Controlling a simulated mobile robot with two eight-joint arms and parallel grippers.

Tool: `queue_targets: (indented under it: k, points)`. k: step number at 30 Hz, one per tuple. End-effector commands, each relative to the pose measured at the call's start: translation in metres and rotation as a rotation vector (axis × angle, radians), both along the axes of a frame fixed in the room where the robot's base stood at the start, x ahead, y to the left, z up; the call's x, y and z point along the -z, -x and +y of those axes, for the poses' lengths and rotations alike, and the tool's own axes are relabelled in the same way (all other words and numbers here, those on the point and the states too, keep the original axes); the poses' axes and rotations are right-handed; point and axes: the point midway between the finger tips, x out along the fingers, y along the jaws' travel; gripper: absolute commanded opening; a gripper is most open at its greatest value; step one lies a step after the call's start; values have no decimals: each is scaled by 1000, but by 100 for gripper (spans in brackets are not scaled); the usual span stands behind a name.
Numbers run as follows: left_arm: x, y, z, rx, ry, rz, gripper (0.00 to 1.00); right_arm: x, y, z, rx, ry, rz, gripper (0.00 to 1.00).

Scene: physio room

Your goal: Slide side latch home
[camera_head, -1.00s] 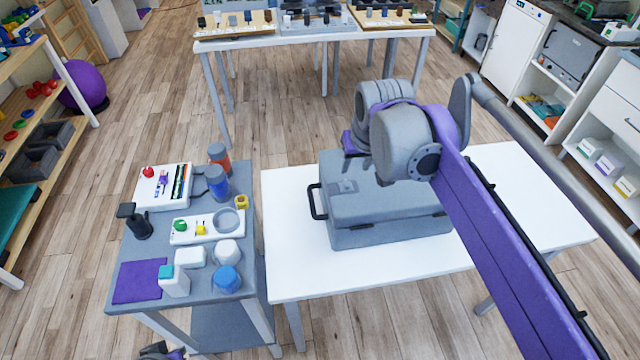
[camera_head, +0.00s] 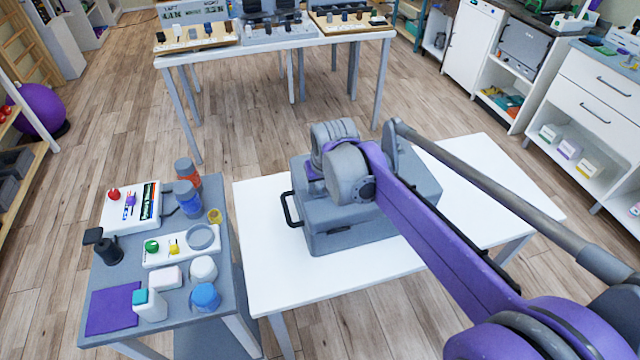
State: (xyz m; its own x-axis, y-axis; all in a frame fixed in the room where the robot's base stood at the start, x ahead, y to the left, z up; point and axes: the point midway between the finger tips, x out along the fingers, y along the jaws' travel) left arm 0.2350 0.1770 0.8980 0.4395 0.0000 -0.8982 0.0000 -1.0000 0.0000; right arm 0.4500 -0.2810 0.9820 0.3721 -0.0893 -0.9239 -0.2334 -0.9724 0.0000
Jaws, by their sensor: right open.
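A closed grey case (camera_head: 325,243) with a dark carry handle (camera_head: 290,209) on its left end stands on the white table. My right gripper (camera_head: 316,178) is over the left part of the case lid, close to the handle end. It is open, and nothing shows between its fingers. The fingers are small and partly hidden by the wrist, so I cannot tell whether they touch the case. I cannot make out the side latch or its position. My left gripper is not in view.
The white table (camera_head: 262,270) is bare around the case. A grey side table (camera_head: 222,285) to the left carries bottles, jars and a purple cloth (camera_head: 113,308). A white bench (camera_head: 270,43) with trays stands behind. My right arm crosses the right side.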

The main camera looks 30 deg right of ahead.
Motion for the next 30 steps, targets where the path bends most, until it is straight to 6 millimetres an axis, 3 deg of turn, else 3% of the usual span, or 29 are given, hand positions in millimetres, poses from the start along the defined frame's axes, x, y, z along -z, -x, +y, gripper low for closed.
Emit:
queue_targets:
  k: [3, 11, 30]
  points:
    - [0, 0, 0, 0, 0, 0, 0, 0, 0, 0, 0, 0, 0, 45]
    - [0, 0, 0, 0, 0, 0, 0, 0, 0, 0, 0, 0, 0, 0]
    - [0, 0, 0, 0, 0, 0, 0, -1, 0, 0, 0, 0, 0, 0]
